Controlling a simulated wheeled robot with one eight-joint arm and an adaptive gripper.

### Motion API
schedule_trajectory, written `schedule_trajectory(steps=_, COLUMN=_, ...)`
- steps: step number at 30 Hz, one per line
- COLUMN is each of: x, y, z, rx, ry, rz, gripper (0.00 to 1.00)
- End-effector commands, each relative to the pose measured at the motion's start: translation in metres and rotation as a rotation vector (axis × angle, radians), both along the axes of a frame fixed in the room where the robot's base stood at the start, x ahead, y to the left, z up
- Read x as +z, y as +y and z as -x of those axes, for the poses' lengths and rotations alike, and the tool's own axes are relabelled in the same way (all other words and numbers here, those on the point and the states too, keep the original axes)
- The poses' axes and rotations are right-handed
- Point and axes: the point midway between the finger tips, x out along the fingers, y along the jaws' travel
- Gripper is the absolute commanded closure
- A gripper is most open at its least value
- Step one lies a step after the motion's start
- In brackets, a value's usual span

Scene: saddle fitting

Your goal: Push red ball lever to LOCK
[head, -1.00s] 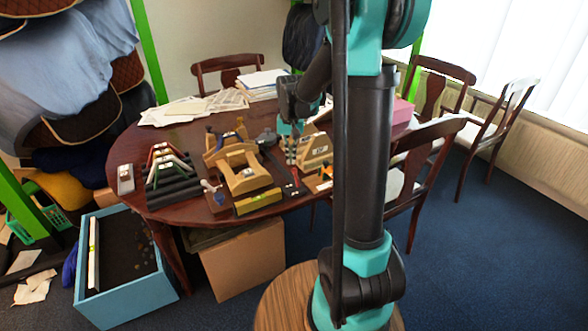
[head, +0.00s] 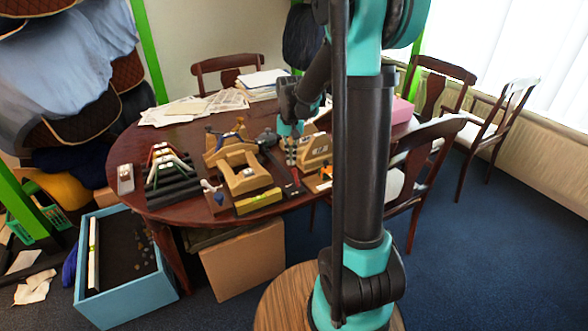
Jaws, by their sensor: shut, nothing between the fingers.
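I cannot clearly make out a red ball lever or a LOCK mark at this size. A wooden block with pale labels (head: 314,147) stands on the right of the work area, just right of my gripper (head: 291,163). My gripper points down, its fingers shut and empty, close to this block; I cannot tell whether they touch it. A small stand with a pinkish knob (head: 211,190) is at the table's front, left of the wooden saddle form (head: 243,172). Part of the table on the right is hidden behind my arm.
The round dark table (head: 128,147) also holds a black stepped rack with coloured frames (head: 170,170), a yellow level (head: 258,202), a dark mallet-like tool (head: 267,138) and papers (head: 190,108). A blue bin (head: 135,308) stands on the floor in front. Chairs surround the table.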

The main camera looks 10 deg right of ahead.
Motion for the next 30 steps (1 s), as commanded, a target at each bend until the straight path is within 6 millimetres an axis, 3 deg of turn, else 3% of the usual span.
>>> schedule_trajectory(steps=30, x=-0.018, y=0.000, z=0.000, rx=0.000, ry=0.000, rz=0.000, gripper=1.00)
